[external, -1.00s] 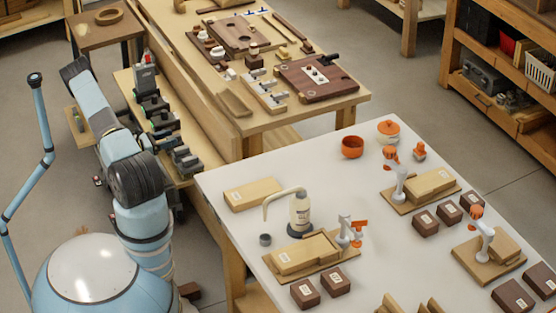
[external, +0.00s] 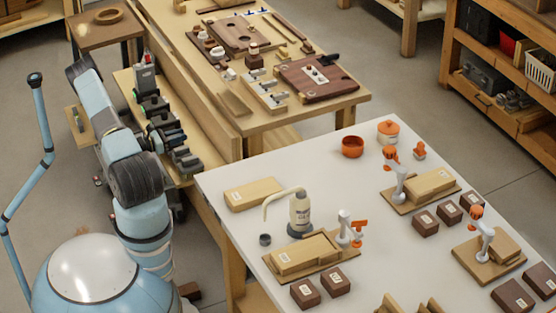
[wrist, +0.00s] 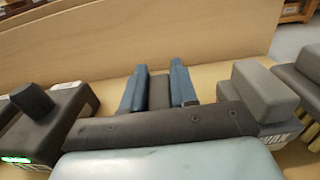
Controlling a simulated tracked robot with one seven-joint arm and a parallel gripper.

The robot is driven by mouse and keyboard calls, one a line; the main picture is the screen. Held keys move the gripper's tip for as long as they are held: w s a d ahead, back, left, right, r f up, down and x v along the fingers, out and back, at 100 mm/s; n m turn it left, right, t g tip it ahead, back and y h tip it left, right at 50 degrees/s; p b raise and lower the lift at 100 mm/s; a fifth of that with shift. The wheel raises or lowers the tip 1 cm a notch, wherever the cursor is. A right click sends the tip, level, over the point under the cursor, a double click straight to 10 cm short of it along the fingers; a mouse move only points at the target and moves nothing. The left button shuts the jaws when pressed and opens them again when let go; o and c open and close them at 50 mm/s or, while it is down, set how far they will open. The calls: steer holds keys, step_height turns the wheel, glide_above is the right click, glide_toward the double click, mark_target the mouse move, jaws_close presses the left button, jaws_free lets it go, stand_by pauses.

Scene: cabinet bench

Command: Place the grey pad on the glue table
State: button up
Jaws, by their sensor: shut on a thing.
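My gripper (wrist: 159,86) shows two blue fingers in the wrist view. It is shut on a dark grey piece (wrist: 161,91), which seems to be the grey pad; only a little of it shows between the fingers. In the external view my arm hides the gripper and the held piece by the narrow wooden bench. The glue table (external: 325,165) is the white-topped table at the lower right, apart from the gripper. A glue bottle (external: 300,213) with a curved spout stands on it.
A grey block (wrist: 265,90) and a dark knobbed piece (wrist: 35,103) flank the gripper. A wooden board (wrist: 200,35) rises behind it. The glue table holds wooden fixtures (external: 305,255), brown blocks (external: 305,292) and an orange bowl (external: 352,146). Its centre has clear room.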

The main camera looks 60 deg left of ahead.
jaws_close()
steer(key=shift+r, duration=0.55)
step_height(320, 180, up, 2)
steer(key=shift+s+r, duration=0.15)
steer(key=shift+r, duration=0.1)
steer(key=s+d+r, duration=0.8)
steer(key=d+r, duration=0.1)
steer(key=d, duration=0.1)
steer(key=shift+s+d+r, duration=0.2)
steer(key=shift+s+d, duration=0.15)
steer(key=shift+s, duration=0.05)
